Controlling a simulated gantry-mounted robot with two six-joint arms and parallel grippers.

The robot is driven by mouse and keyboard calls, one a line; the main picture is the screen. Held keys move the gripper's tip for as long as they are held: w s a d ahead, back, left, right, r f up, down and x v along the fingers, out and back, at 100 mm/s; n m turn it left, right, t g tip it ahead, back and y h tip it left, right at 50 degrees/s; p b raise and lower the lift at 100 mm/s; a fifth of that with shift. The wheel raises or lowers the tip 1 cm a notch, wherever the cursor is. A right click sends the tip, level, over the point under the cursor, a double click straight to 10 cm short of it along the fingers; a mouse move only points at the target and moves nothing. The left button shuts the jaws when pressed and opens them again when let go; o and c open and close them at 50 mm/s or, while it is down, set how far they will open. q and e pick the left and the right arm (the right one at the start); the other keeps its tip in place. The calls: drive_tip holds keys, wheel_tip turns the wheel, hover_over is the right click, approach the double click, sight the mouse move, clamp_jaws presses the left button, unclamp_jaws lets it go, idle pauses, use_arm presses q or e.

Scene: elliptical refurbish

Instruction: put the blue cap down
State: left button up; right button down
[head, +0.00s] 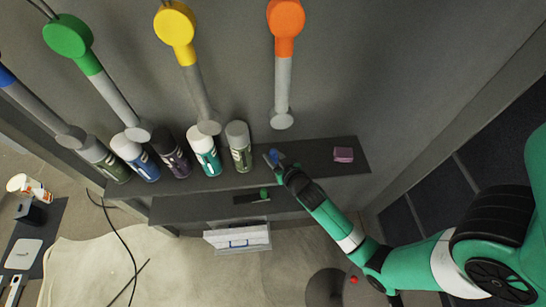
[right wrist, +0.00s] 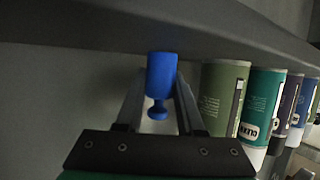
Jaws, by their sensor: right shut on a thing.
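The blue cap (right wrist: 161,75) is a short blue cylinder with a narrower knobbed end. In the right wrist view it sits between the two fingers of my right gripper (right wrist: 160,98), which is shut on it. In the head view the right gripper (head: 276,163) is over the dark shelf (head: 312,154), just right of the row of spray cans, and a bit of the blue cap (head: 274,155) shows at its tip. I cannot tell whether the cap touches the shelf. My left gripper is not in view.
Several spray cans stand in a row on the shelf, the olive one (head: 239,146) nearest the gripper. A pink block (head: 343,154) lies to the right, with bare shelf before it. A drawer (head: 238,238) is below.

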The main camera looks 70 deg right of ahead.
drive_tip(key=shift+f, duration=0.1)
drive_tip(key=shift+f, duration=0.15)
drive_tip(key=c, duration=0.5)
unclamp_jaws()
drive_tip(key=shift+r, duration=0.3)
drive_tip(key=v, duration=1.2)
